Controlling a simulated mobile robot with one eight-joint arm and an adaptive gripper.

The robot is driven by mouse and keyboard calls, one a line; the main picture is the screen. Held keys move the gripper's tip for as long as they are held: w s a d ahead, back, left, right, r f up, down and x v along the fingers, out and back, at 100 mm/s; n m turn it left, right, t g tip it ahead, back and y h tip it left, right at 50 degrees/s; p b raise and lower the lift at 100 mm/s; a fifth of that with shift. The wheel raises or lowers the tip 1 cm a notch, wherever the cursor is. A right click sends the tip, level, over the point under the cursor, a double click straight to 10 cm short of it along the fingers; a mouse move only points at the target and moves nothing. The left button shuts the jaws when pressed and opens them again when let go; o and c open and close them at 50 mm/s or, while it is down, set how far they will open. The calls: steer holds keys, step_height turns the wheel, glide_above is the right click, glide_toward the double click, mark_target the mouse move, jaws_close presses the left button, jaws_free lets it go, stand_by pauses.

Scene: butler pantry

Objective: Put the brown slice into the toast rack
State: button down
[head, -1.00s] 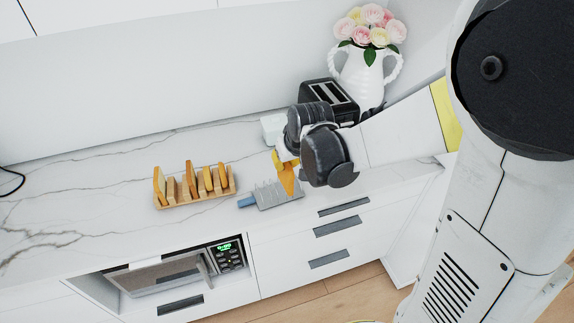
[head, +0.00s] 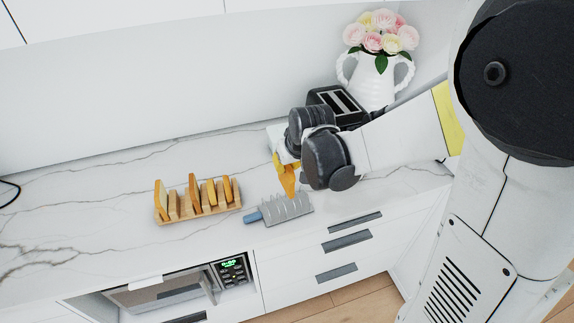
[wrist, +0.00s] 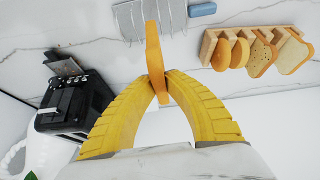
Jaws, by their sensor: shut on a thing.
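My gripper (head: 282,164) is shut on an orange-brown slice (head: 288,182), which hangs below it above the counter. In the wrist view the two yellow fingers of my gripper (wrist: 160,88) pinch the slice (wrist: 153,48), seen nearly edge-on. The wooden toast rack (head: 206,214) stands on the counter to the left of my gripper, apart from it. It holds several upright slices, with pale dividers between them. The toast rack (wrist: 208,46) also shows at the upper right of the wrist view, with orange and paler spotted slices in it.
A black toaster (head: 350,115) and a white flower vase (head: 372,82) stand behind my arm. The counter left of the rack is clear.

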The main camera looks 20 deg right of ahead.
mark_target(287, 188)
step_height(287, 188, down, 4)
steer(key=b, duration=0.2)
steer(key=shift+r+b, duration=0.15)
steer(key=shift+b, duration=0.2)
steer(key=f+b, duration=0.1)
steer(key=b, duration=0.2)
steer(key=shift+r, duration=0.3)
steer(key=shift+f, duration=0.1)
steer(key=shift+f+b, duration=2.2)
steer(key=shift+f, duration=0.4)
steer(key=c, duration=1.4)
jaws_free()
